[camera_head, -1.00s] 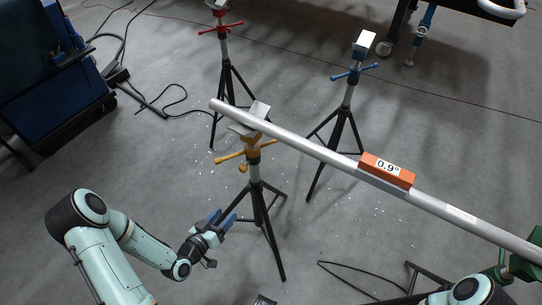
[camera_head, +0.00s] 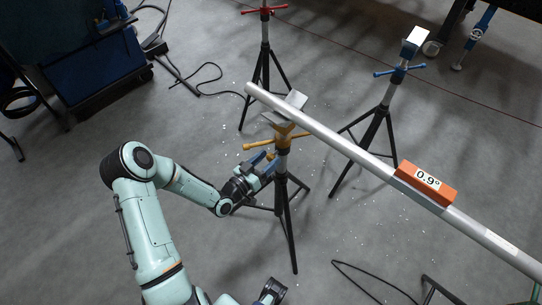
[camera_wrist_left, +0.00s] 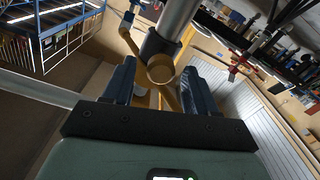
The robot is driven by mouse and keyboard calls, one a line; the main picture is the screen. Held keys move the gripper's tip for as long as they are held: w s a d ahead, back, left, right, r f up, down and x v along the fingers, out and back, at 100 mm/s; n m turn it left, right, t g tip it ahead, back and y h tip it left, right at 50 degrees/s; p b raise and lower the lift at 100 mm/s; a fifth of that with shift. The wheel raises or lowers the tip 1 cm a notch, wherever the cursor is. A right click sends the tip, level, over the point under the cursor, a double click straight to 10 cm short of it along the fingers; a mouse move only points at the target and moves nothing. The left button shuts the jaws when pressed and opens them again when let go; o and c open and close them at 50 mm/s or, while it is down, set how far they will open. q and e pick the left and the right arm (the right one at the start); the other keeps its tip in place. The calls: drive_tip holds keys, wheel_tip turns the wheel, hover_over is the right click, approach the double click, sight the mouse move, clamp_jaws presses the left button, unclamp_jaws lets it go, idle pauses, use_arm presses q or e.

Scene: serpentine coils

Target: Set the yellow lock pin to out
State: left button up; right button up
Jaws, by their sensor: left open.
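My left gripper (camera_head: 264,164) is at the stand's collar, just below the yellow handles, in the head view. In the left wrist view my left gripper (camera_wrist_left: 157,88) is open, with a dark finger on each side of the knob and gaps showing. Whether the pin is in or out is unclear.
An orange level reading 0.9° (camera_head: 425,184) sits on the pipe. A red stand (camera_head: 264,48) and a blue stand (camera_head: 390,90) stand behind. Black cables (camera_head: 188,82) lie on the floor at upper left. The stands' tripod legs spread across the floor.

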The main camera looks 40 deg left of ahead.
use_arm(q)
drive_tip(key=shift+w, duration=1.15)
clamp_jaws()
drive_tip(key=shift+s, duration=1.4)
drive_tip(key=shift+w+f, duration=0.1)
unclamp_jaws()
drive_tip(key=shift+a, duration=0.1)
drive_tip(key=shift+s, duration=0.25)
